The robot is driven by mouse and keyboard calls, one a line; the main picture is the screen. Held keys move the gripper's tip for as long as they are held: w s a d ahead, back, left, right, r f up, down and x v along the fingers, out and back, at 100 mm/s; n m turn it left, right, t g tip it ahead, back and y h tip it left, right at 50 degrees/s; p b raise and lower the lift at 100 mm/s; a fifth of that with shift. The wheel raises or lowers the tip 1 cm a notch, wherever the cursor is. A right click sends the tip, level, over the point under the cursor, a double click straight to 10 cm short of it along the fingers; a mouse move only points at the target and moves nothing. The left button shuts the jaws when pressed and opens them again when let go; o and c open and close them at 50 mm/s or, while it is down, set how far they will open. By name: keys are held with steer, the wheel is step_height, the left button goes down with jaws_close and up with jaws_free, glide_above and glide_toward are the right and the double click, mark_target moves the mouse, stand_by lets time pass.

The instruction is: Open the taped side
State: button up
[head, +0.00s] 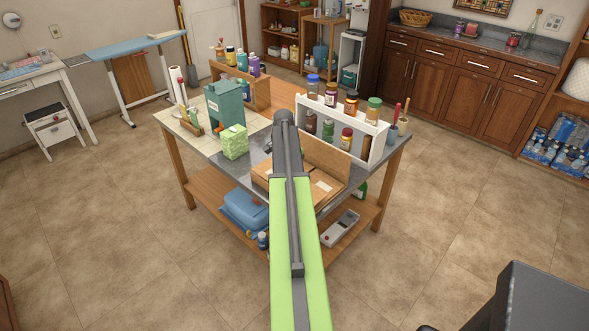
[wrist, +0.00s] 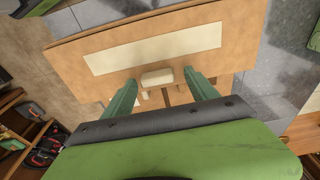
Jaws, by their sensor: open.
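A brown cardboard box (head: 258,182) sits on the grey part of the worktable, partly hidden behind my arm. A brown panel (head: 328,160) stands tilted up at its right rear. In the wrist view, a brown panel (wrist: 75,64) carries a long pale tape-like strip (wrist: 150,50). A small cream block (wrist: 157,77) lies at the panel's near edge. My gripper (wrist: 160,79) is open, its two green fingers on either side of this block. I cannot tell whether they touch it. In the head view my arm hides the fingers.
A white rack (head: 364,158) with several bottles stands right of the box. A green tissue box (head: 234,142) and a teal box (head: 224,105) stand to the left. A wooden bottle shelf (head: 235,90) is at the table's back left. Open floor surrounds the table.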

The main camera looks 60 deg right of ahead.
step_height(320, 180, up, 17)
steer(key=a+p, duration=0.2)
steer(key=p, duration=1.4)
steer(key=shift+a+f, duration=0.15)
steer(key=shift+a, duration=0.1)
steer(key=shift+w, duration=0.1)
